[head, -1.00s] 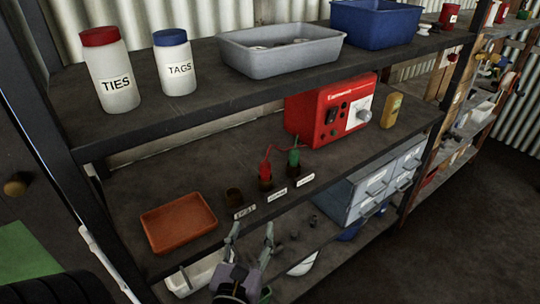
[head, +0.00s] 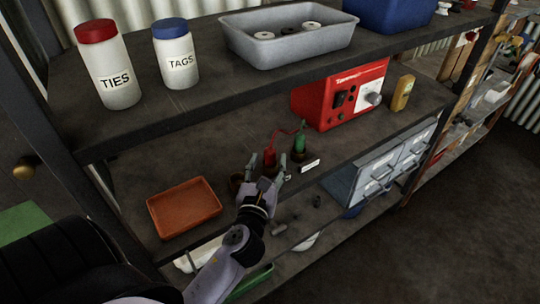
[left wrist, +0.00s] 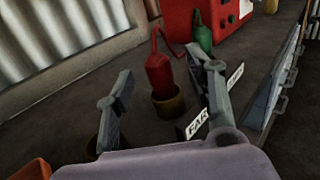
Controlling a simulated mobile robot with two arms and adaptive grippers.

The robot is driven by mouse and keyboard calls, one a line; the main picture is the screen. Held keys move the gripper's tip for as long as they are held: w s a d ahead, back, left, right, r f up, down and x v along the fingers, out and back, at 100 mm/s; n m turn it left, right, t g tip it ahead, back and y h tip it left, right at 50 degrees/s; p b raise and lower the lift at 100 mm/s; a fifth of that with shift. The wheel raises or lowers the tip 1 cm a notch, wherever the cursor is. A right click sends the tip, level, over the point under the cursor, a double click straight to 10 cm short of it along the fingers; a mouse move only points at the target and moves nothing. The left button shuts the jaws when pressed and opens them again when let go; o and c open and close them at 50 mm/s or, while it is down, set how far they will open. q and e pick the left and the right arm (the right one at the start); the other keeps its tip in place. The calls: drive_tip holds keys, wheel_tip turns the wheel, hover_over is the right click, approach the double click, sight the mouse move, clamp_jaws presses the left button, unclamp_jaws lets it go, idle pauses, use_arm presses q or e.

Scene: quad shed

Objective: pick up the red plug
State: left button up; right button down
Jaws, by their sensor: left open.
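The red plug (head: 269,157) stands upright on the middle shelf (head: 130,190), with a red lead running from its top. In the left wrist view the red plug (left wrist: 159,73) sits in a brown round holder (left wrist: 169,104). My left gripper (head: 267,167) is open, reaching in from the shelf's front edge. Its fingers are spread to the left and right of the plug in the picture, with the plug showing upright between them. I cannot tell whether either finger touches it. The gripper partly hides the holder in the head view. My right gripper is not in view.
A green plug (head: 299,143) stands close to the right, in front of a red unit (head: 342,95). An orange tray (head: 184,206) lies to the left. The upper shelf (head: 190,110) overhangs behind.

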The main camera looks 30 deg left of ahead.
sight(269, 155)
use_arm(q)
drive_tip(key=p+x, duration=0.1)
drive_tip(key=x, duration=0.3)
drive_tip(key=shift+w+a, duration=0.3)
drive_tip(key=shift+a, duration=0.05)
drive_tip(key=shift+w+f, duration=0.1)
drive_tip(key=shift+w, duration=0.05)
drive_tip(key=shift+c, duration=3.1)
clamp_jaws()
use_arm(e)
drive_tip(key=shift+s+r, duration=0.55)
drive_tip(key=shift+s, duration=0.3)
